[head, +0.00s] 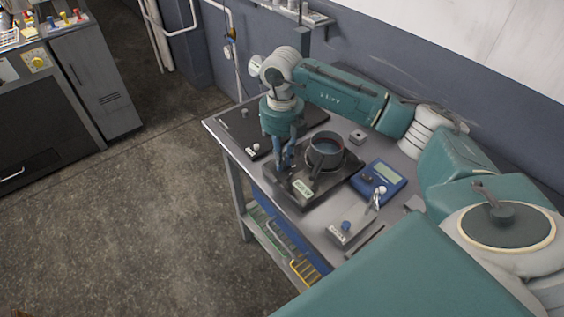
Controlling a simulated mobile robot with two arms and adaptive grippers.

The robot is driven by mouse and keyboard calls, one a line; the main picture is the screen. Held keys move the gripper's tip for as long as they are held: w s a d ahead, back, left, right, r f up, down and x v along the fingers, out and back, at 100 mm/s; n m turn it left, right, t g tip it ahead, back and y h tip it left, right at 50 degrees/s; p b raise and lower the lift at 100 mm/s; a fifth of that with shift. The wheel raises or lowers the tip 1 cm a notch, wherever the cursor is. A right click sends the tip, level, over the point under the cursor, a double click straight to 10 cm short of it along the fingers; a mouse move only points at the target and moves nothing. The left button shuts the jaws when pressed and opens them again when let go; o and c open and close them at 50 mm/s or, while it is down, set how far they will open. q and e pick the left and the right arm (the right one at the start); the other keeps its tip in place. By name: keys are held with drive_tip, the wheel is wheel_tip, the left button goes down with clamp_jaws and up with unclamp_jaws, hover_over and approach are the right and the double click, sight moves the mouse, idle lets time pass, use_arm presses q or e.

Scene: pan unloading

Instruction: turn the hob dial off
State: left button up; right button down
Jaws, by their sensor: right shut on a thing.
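The hob (339,186) is a dark, low unit on the grey workbench, with a small pale label on its front. A dark round pan (326,153) stands on top of it. My right gripper (284,168) points down at the hob's front left corner, beside the pan. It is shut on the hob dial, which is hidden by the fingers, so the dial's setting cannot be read. My left gripper is not in view.
A blue device with a display (386,176) lies right of the hob. A dark board (236,124) lies at the left end. Open floor (120,220) is at left.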

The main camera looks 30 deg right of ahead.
drive_tip(key=n+b, duration=0.2)
drive_tip(key=n, duration=0.2)
drive_tip(key=shift+n+b, duration=0.7)
drive_tip(key=shift+n, duration=0.3)
drive_tip(key=shift+r, duration=0.15)
drive_tip(key=c, duration=1.7)
unclamp_jaws()
drive_tip(key=shift+s, duration=0.15)
wheel_tip(320, 180, up, 12)
